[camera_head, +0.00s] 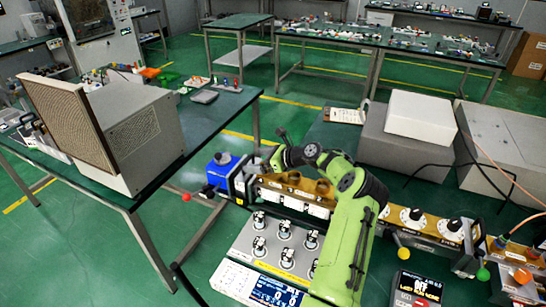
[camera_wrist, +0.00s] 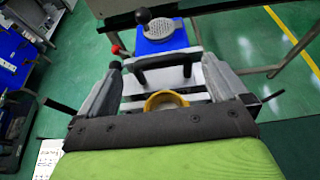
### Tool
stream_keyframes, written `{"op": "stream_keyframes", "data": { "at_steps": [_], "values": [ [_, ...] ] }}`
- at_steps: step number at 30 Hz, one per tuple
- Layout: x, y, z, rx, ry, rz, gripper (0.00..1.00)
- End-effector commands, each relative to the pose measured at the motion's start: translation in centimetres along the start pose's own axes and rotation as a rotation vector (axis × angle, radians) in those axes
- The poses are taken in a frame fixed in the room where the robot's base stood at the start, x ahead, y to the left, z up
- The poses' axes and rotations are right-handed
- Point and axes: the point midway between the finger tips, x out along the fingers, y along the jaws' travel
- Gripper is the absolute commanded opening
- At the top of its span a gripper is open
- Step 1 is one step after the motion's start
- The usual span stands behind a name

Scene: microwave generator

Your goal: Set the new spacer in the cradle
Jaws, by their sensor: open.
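My gripper (camera_wrist: 162,72) is open, its two grey fingers wide apart in the wrist view. A yellow ring-shaped part (camera_wrist: 166,101) shows low between the fingers, partly hidden by my gripper's dark palm edge. A black handle (camera_wrist: 165,64) on a pale block shows farther out between the fingertips; I cannot tell whether they touch it. In the head view my arm reaches over a brass-coloured row (camera_head: 290,181) with round tops, behind the control panel. I cannot tell for sure which part is the new spacer or which is the cradle.
A blue unit (camera_head: 222,170) with a red ball (camera_head: 186,197) stands at the row's left end. White dials (camera_head: 411,218) sit to the right. A panel of several knobs (camera_head: 284,229) lies in front. Grey boxes (camera_head: 390,145) stand behind; a large grilled box (camera_head: 135,140) is on the left table.

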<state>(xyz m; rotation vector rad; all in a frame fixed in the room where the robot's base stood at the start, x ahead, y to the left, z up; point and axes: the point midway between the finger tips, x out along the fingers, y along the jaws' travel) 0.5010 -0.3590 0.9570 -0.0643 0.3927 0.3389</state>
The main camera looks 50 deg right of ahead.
Motion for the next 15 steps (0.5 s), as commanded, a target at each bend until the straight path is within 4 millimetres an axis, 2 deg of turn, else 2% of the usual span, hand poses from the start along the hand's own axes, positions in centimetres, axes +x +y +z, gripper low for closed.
{"op": "stream_keyframes", "data": {
  "at_steps": [1, 9, 15],
  "values": [
    [-1.6, -0.1, 0.2, 0.0, -0.001, -0.006, 1.0],
    [-9.4, -0.1, 0.4, -0.004, -0.005, -0.007, 1.0],
    [-13.2, 0.0, 0.4, -0.006, -0.006, -0.004, 1.0]
  ]
}}
